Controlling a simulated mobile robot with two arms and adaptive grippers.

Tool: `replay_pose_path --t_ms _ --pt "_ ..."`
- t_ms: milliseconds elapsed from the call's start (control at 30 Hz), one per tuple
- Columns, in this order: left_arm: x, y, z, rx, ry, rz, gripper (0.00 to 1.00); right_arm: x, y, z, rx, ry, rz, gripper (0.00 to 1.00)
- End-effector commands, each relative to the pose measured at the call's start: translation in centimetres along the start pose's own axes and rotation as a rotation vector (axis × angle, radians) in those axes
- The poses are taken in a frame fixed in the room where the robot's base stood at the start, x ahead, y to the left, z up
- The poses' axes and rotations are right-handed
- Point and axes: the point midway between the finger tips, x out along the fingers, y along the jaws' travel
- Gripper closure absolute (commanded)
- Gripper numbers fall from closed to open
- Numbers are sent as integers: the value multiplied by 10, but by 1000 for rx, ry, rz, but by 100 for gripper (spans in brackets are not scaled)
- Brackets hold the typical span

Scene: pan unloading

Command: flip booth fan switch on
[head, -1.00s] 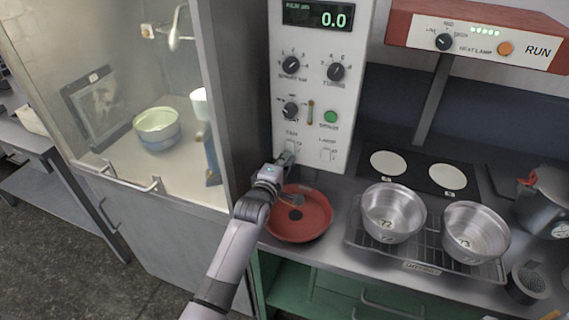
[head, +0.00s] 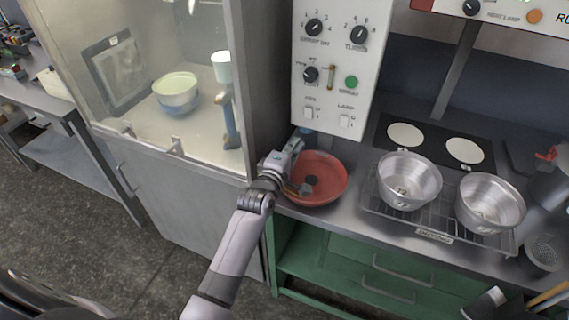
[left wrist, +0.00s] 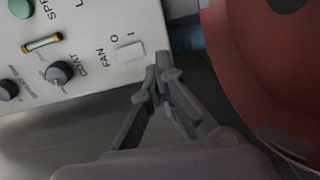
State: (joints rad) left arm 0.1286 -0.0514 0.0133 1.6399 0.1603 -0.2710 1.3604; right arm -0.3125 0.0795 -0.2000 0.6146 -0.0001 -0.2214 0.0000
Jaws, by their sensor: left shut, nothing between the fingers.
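The fan switch (head: 308,112) is a small white rocker at the lower left of the white control panel (head: 327,85). In the left wrist view the fan switch (left wrist: 129,51) lies beside the letters FAN and the O and I marks. I cannot tell which side is pressed. My left gripper (head: 301,138) is shut and empty just below the panel, over the edge of the red pan. In the left wrist view its fingertips (left wrist: 160,75) are close to the switch, apparently apart from it. My right gripper is not in view.
The lamp switch (head: 345,121) sits right of the fan switch. A red pan (head: 325,187) lies under my left gripper. Two steel pots, one at left (head: 409,182) and one at right (head: 490,203), stand on a wire rack. A glass-fronted booth (head: 135,60) stands at left.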

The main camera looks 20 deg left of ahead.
Motion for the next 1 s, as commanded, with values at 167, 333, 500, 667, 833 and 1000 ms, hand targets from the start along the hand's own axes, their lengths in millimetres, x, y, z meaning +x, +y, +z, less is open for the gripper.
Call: replay_pose_path --t_ms 167,333,500,667,833,1000 --pt "-31 -10 0 -1 1 -2 100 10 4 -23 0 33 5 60" --pt "-52 -12 0 0 1 -1 100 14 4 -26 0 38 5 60" --pt "-58 -12 0 -1 0 -1 100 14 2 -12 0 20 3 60" --pt "-58 -12 0 -1 0 0 100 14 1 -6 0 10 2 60" --pt "-58 -12 0 0 0 0 100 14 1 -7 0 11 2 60" --pt "-58 -12 0 0 0 0 100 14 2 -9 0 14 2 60"
